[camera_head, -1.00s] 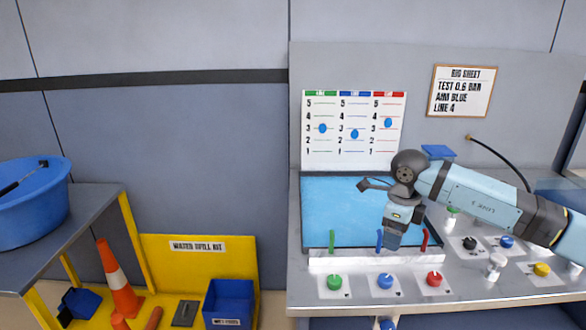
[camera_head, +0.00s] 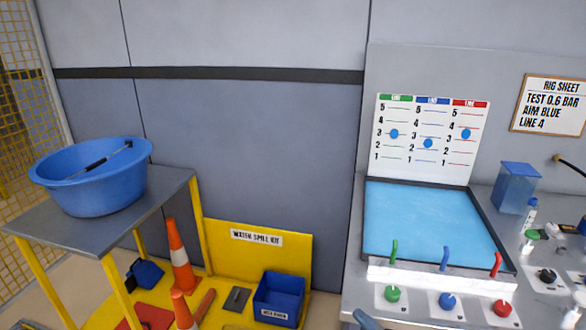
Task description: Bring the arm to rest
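Neither of my grippers shows in the head view. A small light-blue piece at the bottom edge, in front of the bench, may be part of my arm; I cannot tell. The bench (camera_head: 350,290) carries a blue panel (camera_head: 425,220) in a dark frame. In front of it stand a green lever (camera_head: 394,252), a blue lever (camera_head: 445,259) and a red lever (camera_head: 496,265). Below them are a green knob (camera_head: 393,293), a blue knob (camera_head: 446,301) and a red knob (camera_head: 502,308). The gauge board (camera_head: 428,170) behind has three blue markers.
A blue basin (camera_head: 95,185) with a dark rod across it stands on a grey table (camera_head: 60,232) at left. A yellow spill-kit station (camera_head: 285,243) holds cones (camera_head: 178,255) and a blue bin (camera_head: 278,298).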

